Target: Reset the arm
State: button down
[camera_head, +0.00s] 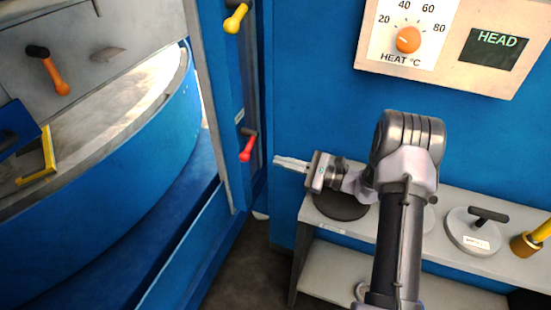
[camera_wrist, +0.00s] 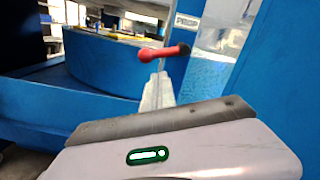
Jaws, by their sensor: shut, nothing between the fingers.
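My gripper (camera_head: 277,161) is at the centre of the head view, pointing left with its pale fingers together and nothing between them. It hangs above the left end of a grey shelf unit, in front of the blue wall. A red lever (camera_head: 248,146) on the blue post is just left of the fingertips. In the wrist view my gripper (camera_wrist: 158,78) points toward the same red lever (camera_wrist: 163,53), which shows just beyond the fingertips. I cannot tell the exact gap between them.
A yellow lever (camera_head: 235,18) and an orange lever (camera_head: 48,70) are at upper left. A heat panel (camera_head: 455,40) with an orange knob (camera_head: 408,39) hangs on the wall. The shelf (camera_head: 330,228) holds a dark disc (camera_head: 342,206), a handled weight (camera_head: 473,232) and a yellow-handled tool (camera_head: 532,238).

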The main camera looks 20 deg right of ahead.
dwell(0.3)
jog(key=s+a+r+n+g+h, duration=0.4)
jog(key=s+a+r+n+g, duration=0.55)
jog(key=s+a+r, duration=0.5)
jog(key=s+d+r+n+t+h, duration=0.1)
jog(key=s+d+n+t+h, duration=0.1)
jog(key=s, duration=0.6)
jog(key=s+d+r+n+t+h, duration=0.1)
jog(key=s+d+n+t+h, duration=0.1)
jog(key=s+d+n+h, duration=0.2)
jog(key=s+h, duration=0.3)
jog(key=s, duration=0.1)
jog(key=shift+s+d+r+t, duration=0.2)
jog(key=shift+s+d+t, duration=0.1)
jog(key=shift+t, duration=0.05)
